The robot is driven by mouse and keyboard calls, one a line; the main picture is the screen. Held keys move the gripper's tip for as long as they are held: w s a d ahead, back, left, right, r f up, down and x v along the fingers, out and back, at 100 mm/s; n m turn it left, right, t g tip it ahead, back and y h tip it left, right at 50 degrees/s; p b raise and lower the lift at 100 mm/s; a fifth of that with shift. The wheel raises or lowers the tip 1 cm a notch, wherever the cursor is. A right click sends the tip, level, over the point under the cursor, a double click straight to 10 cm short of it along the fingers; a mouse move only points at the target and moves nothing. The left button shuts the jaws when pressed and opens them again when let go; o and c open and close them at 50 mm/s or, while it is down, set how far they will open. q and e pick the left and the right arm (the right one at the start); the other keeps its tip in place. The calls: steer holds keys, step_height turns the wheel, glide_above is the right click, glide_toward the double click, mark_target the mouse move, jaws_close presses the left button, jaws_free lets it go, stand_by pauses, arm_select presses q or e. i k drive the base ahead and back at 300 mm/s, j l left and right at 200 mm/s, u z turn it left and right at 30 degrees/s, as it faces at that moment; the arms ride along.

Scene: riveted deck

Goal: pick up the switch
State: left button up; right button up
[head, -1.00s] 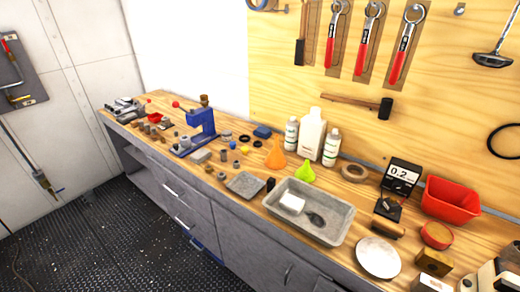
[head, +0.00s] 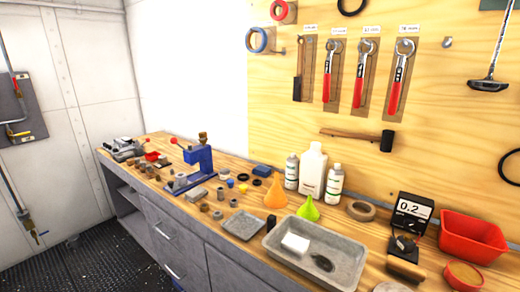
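I cannot pick out a switch with certainty. A small dark device with a metal part (head: 404,246) stands on the workbench just in front of the black meter (head: 411,212) reading 0.2; it is too small to tell whether it is a switch. A wooden block (head: 406,268) lies in front of it. Neither of my grippers is in view, and nothing in view is being held.
The wooden workbench (head: 212,208) is crowded. A grey tray (head: 340,275) holds a white block and a dark object. Tools hang on the pegboard (head: 300,130).

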mark_target(405, 243)
steer(key=z, duration=1.25)
